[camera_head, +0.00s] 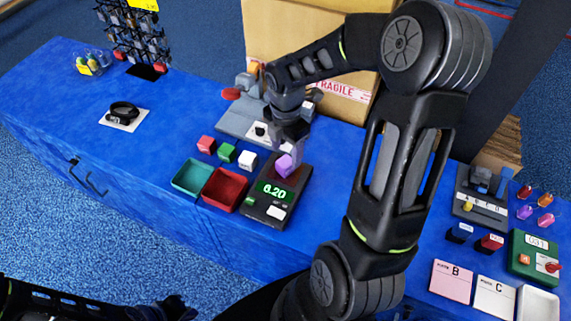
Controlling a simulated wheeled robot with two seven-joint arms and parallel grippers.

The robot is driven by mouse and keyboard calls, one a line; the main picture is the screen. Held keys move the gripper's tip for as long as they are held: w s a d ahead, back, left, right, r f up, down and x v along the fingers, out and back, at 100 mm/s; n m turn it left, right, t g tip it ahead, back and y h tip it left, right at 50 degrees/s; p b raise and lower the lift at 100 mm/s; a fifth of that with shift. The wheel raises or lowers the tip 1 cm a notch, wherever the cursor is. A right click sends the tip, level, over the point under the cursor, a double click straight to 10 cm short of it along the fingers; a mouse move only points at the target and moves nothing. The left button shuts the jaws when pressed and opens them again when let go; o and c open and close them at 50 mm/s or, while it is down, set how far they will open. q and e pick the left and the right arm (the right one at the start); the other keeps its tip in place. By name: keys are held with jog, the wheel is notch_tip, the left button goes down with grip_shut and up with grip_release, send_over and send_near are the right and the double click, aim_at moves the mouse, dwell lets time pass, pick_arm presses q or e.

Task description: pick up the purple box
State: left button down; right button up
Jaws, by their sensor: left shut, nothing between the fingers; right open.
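The purple box (285,166) sits on the dark plate of a scale (273,211) whose green display reads 6.20. My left gripper (172,308) is low at the bottom edge, dark and shut, empty, in front of the table and far from the box.
Left of the scale are a green tray (192,177), a red tray (224,189), and red (206,145), green (227,153) and white (247,160) blocks. A grey device (236,117) and large carton (345,108) stand behind.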

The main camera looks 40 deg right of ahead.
aim_at(285, 162)
jog(key=shift+f, duration=0.2)
notch_tip(285, 162, down, 5)
jog(key=shift+w+f, duration=0.1)
jog(key=shift+w, duration=0.05)
dwell(0.4)
jog(key=shift+c, duration=0.2)
grip_shut()
dwell(0.6)
